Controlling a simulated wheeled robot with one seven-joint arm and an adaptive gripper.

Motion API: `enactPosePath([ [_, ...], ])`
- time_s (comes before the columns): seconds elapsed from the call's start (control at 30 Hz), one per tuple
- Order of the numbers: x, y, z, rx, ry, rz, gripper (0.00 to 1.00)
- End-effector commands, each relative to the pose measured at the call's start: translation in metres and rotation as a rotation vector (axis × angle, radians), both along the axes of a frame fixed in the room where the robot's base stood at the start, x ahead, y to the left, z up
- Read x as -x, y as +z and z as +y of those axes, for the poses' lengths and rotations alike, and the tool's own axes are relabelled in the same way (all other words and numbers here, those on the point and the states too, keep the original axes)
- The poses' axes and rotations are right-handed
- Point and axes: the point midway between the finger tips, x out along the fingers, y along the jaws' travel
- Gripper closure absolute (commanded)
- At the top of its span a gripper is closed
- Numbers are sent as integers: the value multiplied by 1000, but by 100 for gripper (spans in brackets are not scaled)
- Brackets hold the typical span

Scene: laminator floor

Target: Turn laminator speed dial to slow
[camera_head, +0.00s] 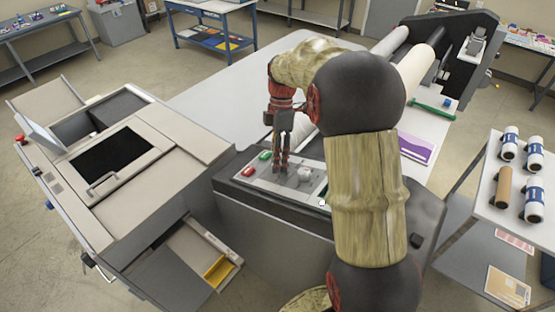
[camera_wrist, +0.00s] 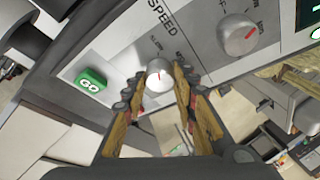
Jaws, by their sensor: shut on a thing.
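The laminator's control panel (camera_head: 262,184) is a light grey plate on the dark machine. My gripper (camera_head: 280,162) points down at the panel. In the wrist view, the speed dial (camera_wrist: 158,76) is a small pale round knob with a red pointer mark, below the word SPEED. The fingers of my gripper (camera_wrist: 160,84) are closed around it, one on each side. The pointer aims roughly toward the small lettering above the dial, which is too small to read surely. In the head view, my fingers hide most of this dial.
A second grey dial (camera_wrist: 238,37) with a red mark sits beside the speed dial. A green GO button (camera_wrist: 91,80) and a red button (camera_head: 248,171) are on the panel's left. A side table (camera_head: 492,216) with several rolls stands at the right.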

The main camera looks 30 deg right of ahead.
Motion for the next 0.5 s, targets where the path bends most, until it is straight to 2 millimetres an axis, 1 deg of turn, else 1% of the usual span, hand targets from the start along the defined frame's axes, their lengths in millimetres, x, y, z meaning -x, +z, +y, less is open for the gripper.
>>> enactPosePath([
  [0.27, 0, 0, 0, 1, 1, -2, 97],
  [0.3, 0, 0, 0, 1, 1, -2, 70],
  [0.5, 0, 0, 0, 0, 0, -1, 59],
])
